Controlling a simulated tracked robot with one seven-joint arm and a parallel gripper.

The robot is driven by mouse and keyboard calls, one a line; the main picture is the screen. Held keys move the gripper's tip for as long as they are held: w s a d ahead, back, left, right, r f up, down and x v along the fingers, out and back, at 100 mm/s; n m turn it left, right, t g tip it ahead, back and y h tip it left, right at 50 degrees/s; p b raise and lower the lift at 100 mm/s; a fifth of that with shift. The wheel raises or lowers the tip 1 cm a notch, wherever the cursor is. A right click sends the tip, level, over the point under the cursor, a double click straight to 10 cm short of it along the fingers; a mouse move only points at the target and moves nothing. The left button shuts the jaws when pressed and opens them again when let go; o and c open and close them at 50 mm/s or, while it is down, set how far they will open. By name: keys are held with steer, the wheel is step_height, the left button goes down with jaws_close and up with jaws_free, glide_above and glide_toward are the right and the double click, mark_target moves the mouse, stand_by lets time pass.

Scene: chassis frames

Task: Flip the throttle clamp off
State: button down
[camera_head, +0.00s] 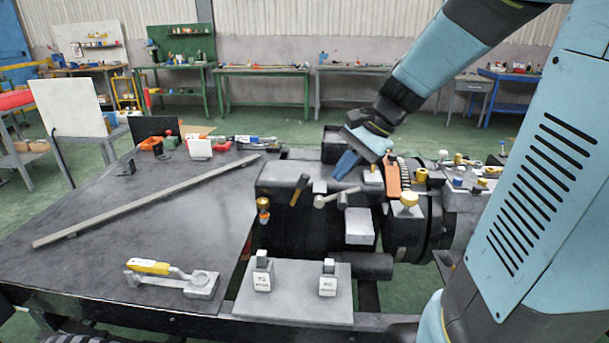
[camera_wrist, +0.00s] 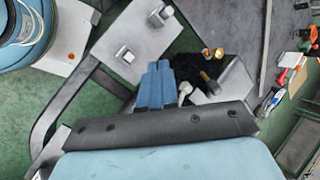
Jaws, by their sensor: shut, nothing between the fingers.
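My gripper (camera_head: 345,165) has blue fingers pressed together, empty, above the dark machine housing (camera_head: 285,176). The fingers also show in the wrist view (camera_wrist: 155,88). A clamp with a yellow handle (camera_head: 150,267) and a grey base with a round pad lies at the front left of the bench, well away from my gripper. The housing carries a lever with a brass-coloured handle (camera_head: 299,190) and a grey lever with a round end (camera_head: 334,197), near and below the fingers. No readable label tells which part is the throttle clamp.
A grey plate (camera_head: 293,301) bears two labelled blocks (camera_head: 262,272) (camera_head: 328,278). A long bar (camera_head: 145,203) lies across the dark bench (camera_head: 110,245). An orange part (camera_head: 392,180) and a yellow knob (camera_head: 409,199) stand right of my gripper.

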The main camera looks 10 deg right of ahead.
steer(key=w+d+f+m+y, duration=0.3)
steer(key=w+f+m+y, duration=0.15)
steer(key=w+m, duration=0.4)
steer(key=m+t+y, duration=0.2)
steer(key=m+t, duration=0.2)
steer(key=m, duration=0.2)
glide_toward(321, 187)
step_height(321, 187, up, 4)
steer(key=shift+s+a+f+h, duration=0.15)
steer(key=shift+a+h, duration=0.05)
steer(key=shift+h, duration=0.05)
steer(key=shift+a, duration=0.1)
steer(key=x, duration=1)
